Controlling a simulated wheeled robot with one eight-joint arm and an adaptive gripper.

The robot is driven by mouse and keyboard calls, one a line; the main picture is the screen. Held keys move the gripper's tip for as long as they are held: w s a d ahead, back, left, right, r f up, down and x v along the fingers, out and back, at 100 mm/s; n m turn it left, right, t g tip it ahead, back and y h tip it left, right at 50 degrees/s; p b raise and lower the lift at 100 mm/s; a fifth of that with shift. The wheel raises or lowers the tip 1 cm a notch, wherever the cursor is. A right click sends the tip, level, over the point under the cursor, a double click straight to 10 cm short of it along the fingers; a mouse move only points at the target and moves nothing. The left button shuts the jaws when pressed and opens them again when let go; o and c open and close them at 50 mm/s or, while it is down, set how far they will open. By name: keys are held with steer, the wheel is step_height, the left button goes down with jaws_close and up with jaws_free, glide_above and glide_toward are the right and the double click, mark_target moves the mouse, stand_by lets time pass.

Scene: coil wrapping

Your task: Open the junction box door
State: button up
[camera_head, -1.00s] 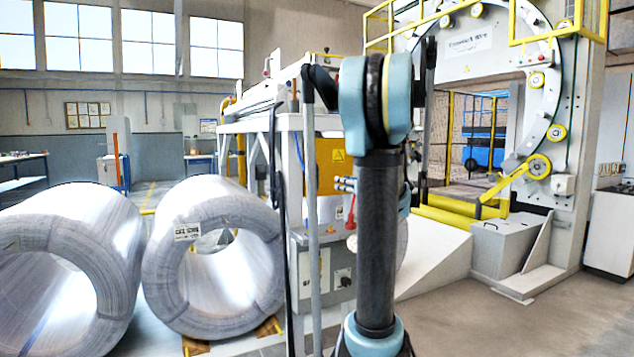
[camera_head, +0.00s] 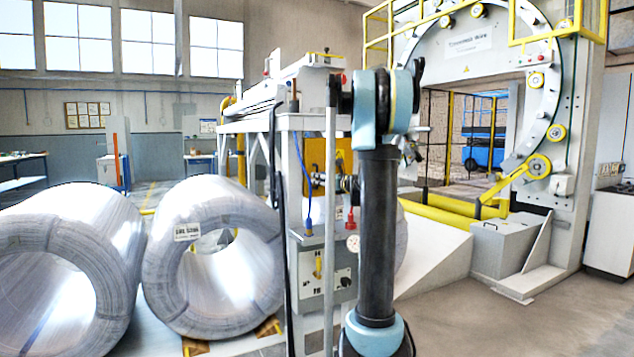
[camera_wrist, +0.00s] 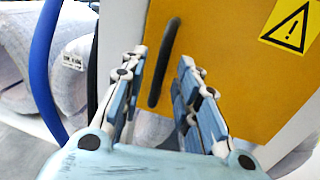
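The junction box door (camera_wrist: 225,55) is a yellow-orange panel with a black-and-yellow warning triangle, and it looks closed. In the head view the door (camera_head: 345,158) is partly hidden behind my arm. Its black handle (camera_wrist: 164,62) is a vertical bar near the left edge of the panel. In the wrist view my gripper (camera_wrist: 163,70) is open, with its fingers on either side of the handle's line of sight. The handle appears just beyond the fingertips; I cannot tell whether they touch. In the head view my gripper (camera_head: 318,180) is small, left of my arm.
A blue cable (camera_wrist: 42,70) and a black cable (camera_wrist: 101,55) hang left of the door. A grey control box (camera_head: 322,270) with switches stands below. Large wire coils (camera_head: 212,262) lie to the left. The floor at right (camera_head: 500,325) is clear.

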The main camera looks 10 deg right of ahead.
steer(key=shift+x, duration=1.2)
steer(key=shift+c, duration=0.3)
jaws_close()
steer(key=shift+s, duration=0.1)
